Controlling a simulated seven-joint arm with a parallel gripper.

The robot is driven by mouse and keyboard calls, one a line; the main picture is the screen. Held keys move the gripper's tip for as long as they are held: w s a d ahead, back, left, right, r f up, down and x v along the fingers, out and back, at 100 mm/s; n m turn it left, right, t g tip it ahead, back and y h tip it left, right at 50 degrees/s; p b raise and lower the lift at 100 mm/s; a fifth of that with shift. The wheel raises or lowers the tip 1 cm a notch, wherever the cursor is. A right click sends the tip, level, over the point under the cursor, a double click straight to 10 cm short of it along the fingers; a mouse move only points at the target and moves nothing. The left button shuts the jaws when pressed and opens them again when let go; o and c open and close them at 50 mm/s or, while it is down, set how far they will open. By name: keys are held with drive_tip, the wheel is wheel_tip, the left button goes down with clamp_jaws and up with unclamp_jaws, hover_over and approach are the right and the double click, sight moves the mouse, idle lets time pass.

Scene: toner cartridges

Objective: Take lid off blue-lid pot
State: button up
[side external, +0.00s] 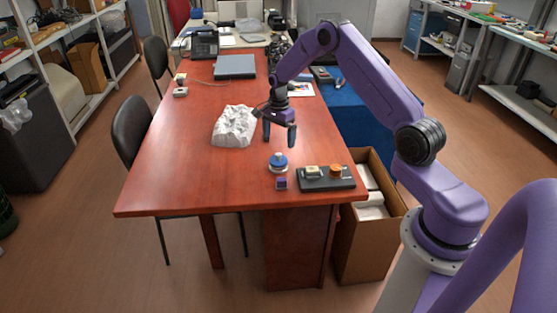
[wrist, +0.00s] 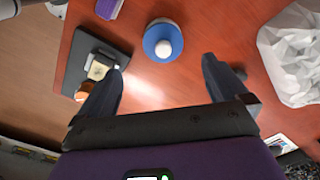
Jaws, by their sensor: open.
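The blue-lid pot (side external: 278,163) stands upright on the red-brown table, near its front edge. Its round blue lid (wrist: 163,42) carries a pale knob and seems to be seated on the pot; from above it hides most of the body. My gripper (side external: 279,134) is in the air above the table, behind the pot in the side view. In the wrist view its two fingers (wrist: 160,78) are spread wide and empty, with the lid beyond the fingertips and roughly centred between them. Nothing touches the lid.
A dark tray (side external: 340,184) with a small pale item (side external: 312,172) and an orange-brown round item (side external: 336,170) lies right of the pot. A small purple-blue box (side external: 281,184) sits in front of it. A crumpled white bag (side external: 233,127) lies left of my gripper.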

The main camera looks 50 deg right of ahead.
sight(278, 154)
drive_tip(key=f, duration=0.9)
drive_tip(key=shift+w+d, duration=0.2)
drive_tip(key=shift+w, duration=0.05)
drive_tip(key=shift+r, duration=0.1)
drive_tip(key=c, duration=1)
